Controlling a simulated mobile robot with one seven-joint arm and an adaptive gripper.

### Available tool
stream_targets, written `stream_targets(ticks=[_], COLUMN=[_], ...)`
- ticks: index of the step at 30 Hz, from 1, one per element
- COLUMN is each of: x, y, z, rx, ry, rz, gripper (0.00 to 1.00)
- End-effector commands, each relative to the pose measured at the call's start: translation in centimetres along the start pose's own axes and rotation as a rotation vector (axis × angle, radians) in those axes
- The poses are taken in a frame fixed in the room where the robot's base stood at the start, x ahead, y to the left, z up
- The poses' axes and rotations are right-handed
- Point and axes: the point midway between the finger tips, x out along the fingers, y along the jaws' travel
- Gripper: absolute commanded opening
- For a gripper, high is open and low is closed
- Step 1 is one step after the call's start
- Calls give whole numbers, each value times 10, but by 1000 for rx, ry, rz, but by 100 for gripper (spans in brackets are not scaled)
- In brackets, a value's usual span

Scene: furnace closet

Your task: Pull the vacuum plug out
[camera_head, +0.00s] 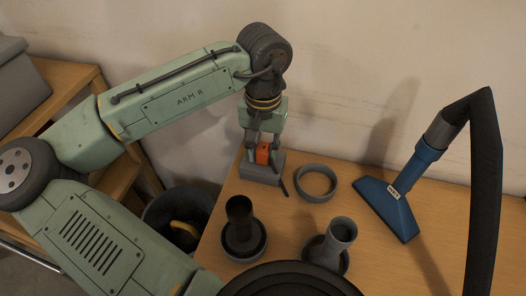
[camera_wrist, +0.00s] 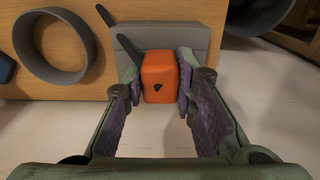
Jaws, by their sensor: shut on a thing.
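The orange plug (camera_wrist: 159,88) sits between the two fingertips of my gripper (camera_wrist: 159,72) in the wrist view. The fingers press its left and right sides, so my gripper is shut on it. The far side of the plug meets a grey block (camera_wrist: 188,40); how deep it sits there is hidden. In the head view my gripper (camera_head: 263,146) points down at the grey block (camera_head: 258,174) on the table's back left corner, with the orange plug (camera_head: 263,154) just above it. A dark thin piece (camera_wrist: 127,50) lies beside the plug.
A grey ring (camera_head: 316,181) lies right of the block. A blue floor head (camera_head: 392,205) leans at right by a black hose (camera_head: 485,190). A dark bin (camera_head: 180,216) stands left, below the table.

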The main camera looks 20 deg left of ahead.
Motion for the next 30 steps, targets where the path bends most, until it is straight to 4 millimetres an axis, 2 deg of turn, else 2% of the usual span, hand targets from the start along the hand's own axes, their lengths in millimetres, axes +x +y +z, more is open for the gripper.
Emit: stream_targets(ticks=[7, 23, 30], x=[0, -2, -12], y=[0, 0, 0], z=[0, 0, 0], rx=[0, 0, 0], ry=[0, 1, 1], rz=[0, 0, 0], gripper=[0, 0, 0])
